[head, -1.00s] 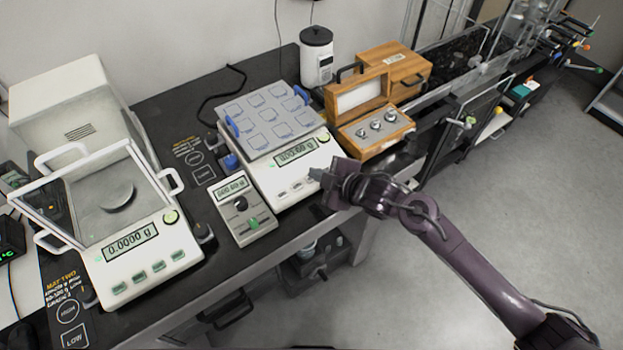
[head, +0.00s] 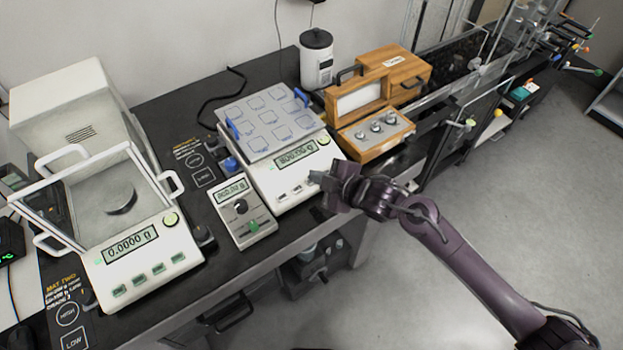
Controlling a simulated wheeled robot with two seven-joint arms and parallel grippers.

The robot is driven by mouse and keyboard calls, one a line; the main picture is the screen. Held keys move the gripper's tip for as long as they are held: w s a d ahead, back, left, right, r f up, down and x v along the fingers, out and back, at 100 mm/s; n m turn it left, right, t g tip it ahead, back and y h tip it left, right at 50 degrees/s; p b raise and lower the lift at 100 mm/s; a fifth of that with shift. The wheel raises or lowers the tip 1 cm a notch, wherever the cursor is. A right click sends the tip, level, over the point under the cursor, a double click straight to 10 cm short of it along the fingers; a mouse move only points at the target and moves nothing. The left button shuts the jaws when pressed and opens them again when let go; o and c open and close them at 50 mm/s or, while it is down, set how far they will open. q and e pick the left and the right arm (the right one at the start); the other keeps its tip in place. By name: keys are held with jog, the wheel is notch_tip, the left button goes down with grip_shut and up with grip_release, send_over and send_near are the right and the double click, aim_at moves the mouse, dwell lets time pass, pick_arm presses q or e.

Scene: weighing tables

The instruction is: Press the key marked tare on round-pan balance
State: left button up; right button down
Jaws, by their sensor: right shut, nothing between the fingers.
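The balance at the left (head: 140,265) has a glass-sided shield around a round grey pan (head: 120,198). Its display reads 0.0000 g, and a row of several green-marked keys (head: 158,273) lies below. A second white balance (head: 268,190) stands in the middle. A grey tray (head: 268,122) with blue handles covers its top, so its pan shape is hidden. Its small front keys (head: 284,194) have labels too small to read. My right gripper (head: 316,178) is shut and empty, at the front right of this second balance, close to its keys; contact cannot be told. My left gripper is out of view.
A small grey box with a display and knob (head: 243,214) stands between the balances. A wooden case of metal weights (head: 376,145) lies open to the right, a white jar with a black lid (head: 317,62) behind. The table's front edge runs below my right gripper.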

jog(key=shift+f, duration=0.1)
dwell(0.7)
jog(key=shift+w+a+f, duration=0.1)
jog(key=shift+f, duration=0.2)
jog(key=shift+f+b, duration=0.4)
jog(key=shift+b, duration=0.2)
dwell(0.4)
dwell(0.3)
jog(key=shift+r+p, duration=0.8)
jog(key=shift+p, duration=0.05)
jog(key=r+p, duration=0.1)
jog(key=s+r+p, duration=0.1)
jog(key=r+p, duration=0.1)
jog(key=d+r+p, duration=0.1)
jog(key=p, duration=0.1)
jog(key=shift+s+r, duration=0.2)
jog(key=shift+r, duration=0.15)
